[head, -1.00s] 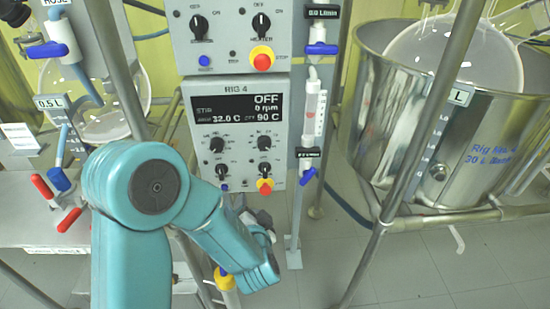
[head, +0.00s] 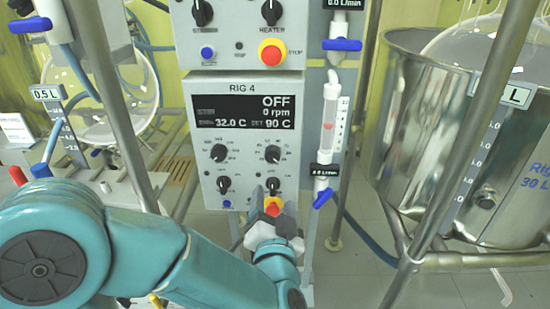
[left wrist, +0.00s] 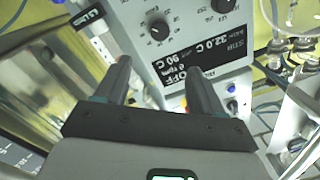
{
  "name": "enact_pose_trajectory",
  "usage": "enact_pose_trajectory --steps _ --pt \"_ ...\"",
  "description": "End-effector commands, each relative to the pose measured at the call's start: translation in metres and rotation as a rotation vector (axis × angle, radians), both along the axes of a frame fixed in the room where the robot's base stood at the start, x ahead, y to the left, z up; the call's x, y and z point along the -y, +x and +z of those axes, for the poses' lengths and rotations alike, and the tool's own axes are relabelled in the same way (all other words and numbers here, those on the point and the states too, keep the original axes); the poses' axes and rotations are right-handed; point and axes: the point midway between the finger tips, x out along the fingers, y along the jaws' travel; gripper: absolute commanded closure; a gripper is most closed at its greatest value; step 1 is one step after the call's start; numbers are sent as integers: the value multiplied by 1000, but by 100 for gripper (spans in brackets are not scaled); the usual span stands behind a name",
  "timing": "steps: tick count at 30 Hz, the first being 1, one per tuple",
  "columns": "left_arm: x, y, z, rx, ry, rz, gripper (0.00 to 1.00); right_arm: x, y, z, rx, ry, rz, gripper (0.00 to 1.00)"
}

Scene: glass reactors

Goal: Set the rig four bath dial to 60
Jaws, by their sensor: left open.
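The rig four control box (head: 243,133) stands in the middle of the head view. Its display (head: 243,111) reads OFF, 0 rpm, 32.0 C and set 90 C. An upper right dial (head: 273,153) and an upper left dial (head: 219,152) sit below it, with two smaller knobs lower down. The dial labels are too small to read. My left gripper (head: 265,192) is open and empty in front of the box's lower right, by the red and yellow stop button. In the left wrist view, turned around, the open fingers (left wrist: 157,67) appear before the panel; a dial (left wrist: 159,29) shows beyond them.
Another control box (head: 240,30) is directly above. A flow meter with a blue valve handle (head: 323,198) stands close to the right. A steel bath vessel (head: 460,170) and metal poles are farther right. Glassware (head: 115,75) is at the left.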

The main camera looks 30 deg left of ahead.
Motion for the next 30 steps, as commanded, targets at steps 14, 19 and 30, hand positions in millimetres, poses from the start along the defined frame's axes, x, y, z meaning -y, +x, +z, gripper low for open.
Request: enact_pose_trajectory --steps 14,19,30 --pt "-40 59 -2 0 -7 1 32 0 0 52 0 0 0 56" --pt "-62 93 -1 -2 -6 -2 32 0 0 51 0 0 0 56" --pt "-87 131 -1 -3 -6 -5 32 0 0 51 0 0 0 56"
